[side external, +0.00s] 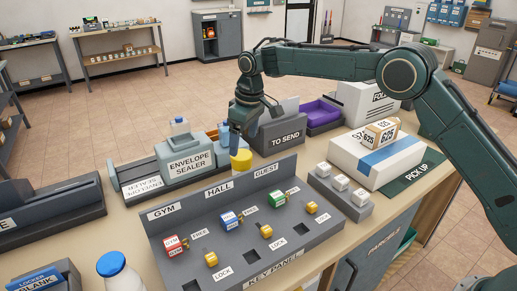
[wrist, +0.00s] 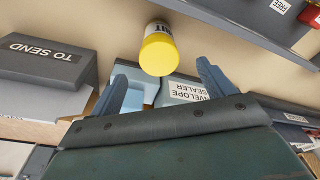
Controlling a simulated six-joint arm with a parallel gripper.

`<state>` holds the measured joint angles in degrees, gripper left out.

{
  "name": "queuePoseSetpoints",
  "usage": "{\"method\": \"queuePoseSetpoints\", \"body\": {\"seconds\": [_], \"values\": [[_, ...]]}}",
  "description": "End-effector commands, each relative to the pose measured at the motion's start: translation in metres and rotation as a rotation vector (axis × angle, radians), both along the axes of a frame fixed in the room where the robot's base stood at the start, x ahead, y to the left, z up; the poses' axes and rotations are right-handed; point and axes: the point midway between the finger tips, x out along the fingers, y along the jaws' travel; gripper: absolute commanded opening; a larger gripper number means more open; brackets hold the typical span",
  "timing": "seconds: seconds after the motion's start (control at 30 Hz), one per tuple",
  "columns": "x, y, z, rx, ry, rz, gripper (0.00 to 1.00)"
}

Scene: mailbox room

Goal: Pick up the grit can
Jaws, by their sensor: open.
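The grit can (wrist: 158,50) shows in the wrist view as a yellow-topped can with a pale label, part of its lettering visible. In the side view the can (side external: 241,162) stands behind the key panel, right of the envelope sealer, partly hidden by the panel. My gripper (side external: 236,140) points down just above and behind the can. In the wrist view my gripper's two blue fingers (wrist: 163,75) are spread, with nothing between them. The can lies just ahead of the gap, roughly centred on it.
The envelope sealer (side external: 190,160) stands close on the left. The key panel (side external: 240,225) rises in front of the can. The TO SEND box (side external: 277,130) and a purple tray (side external: 322,113) are behind on the right. Bare bench surface (wrist: 115,20) shows beside the can.

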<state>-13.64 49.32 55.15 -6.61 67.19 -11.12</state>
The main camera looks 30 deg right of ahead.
Motion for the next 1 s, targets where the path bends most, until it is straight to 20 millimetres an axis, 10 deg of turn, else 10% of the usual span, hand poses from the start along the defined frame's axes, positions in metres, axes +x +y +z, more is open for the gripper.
{"method": "queuePoseSetpoints", "body": {"seconds": [0.3, 1.0], "values": [[0.006, 0.004, -0.046, 0.000, 0.002, 0.000, 0.81], [0.009, 0.004, -0.083, -0.001, 0.003, -0.001, 0.81]]}}
